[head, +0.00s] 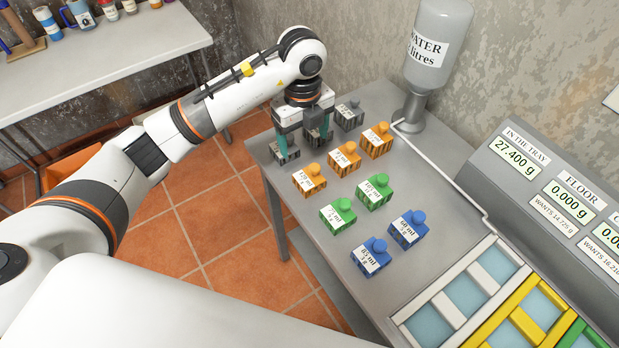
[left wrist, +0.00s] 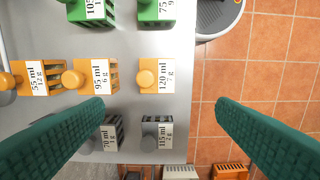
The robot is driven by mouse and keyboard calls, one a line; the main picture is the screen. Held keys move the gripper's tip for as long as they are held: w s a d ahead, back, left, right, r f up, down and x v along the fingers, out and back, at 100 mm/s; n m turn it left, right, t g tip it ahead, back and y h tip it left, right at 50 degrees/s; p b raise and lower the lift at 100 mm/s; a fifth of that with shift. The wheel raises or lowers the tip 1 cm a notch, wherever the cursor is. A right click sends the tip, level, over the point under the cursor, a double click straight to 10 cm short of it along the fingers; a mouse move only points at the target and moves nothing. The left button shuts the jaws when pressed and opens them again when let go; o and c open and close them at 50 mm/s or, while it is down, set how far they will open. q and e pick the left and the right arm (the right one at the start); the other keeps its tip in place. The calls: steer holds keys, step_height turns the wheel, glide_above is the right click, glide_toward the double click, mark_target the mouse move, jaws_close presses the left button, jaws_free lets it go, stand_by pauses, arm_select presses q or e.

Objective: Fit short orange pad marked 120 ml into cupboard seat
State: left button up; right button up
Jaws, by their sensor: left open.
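The short orange pad marked 120 ml (left wrist: 155,75) stands near the table's edge with its round knob facing left in the left wrist view. In the head view it is the nearest-left of three orange pads (head: 309,180). My left gripper (head: 303,143) is open and empty above the grey pads, behind the orange row. In the left wrist view its green fingers (left wrist: 160,108) are spread wide, with the 120 ml pad ahead between their lines. The framed seats lie at the lower right; I cannot tell which is the cupboard seat. My right gripper is not in view.
Grey (head: 350,115), green (head: 342,214) and blue pads (head: 375,256) stand around the orange row. A white frame (head: 447,313), a yellow frame (head: 500,325) and a partly cut-off green one lie lower right, beside a readout console (head: 545,180). A water bottle (head: 437,45) stands behind.

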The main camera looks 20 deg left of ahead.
arm_select(q)
steer(key=p, duration=0.2)
glide_above(307, 175)
steer(key=f, duration=0.6)
steer(key=shift+s+a, duration=0.15)
steer(key=shift+a, duration=0.15)
steer(key=f, duration=0.1)
steer(key=f+p, duration=0.1)
steer(key=f, duration=0.3)
steer(key=shift+d+p, duration=0.25)
steer(key=shift+p, duration=0.1)
steer(key=shift+f, duration=0.25)
steer(key=shift+w, duration=0.2)
steer(key=c, duration=1.1)
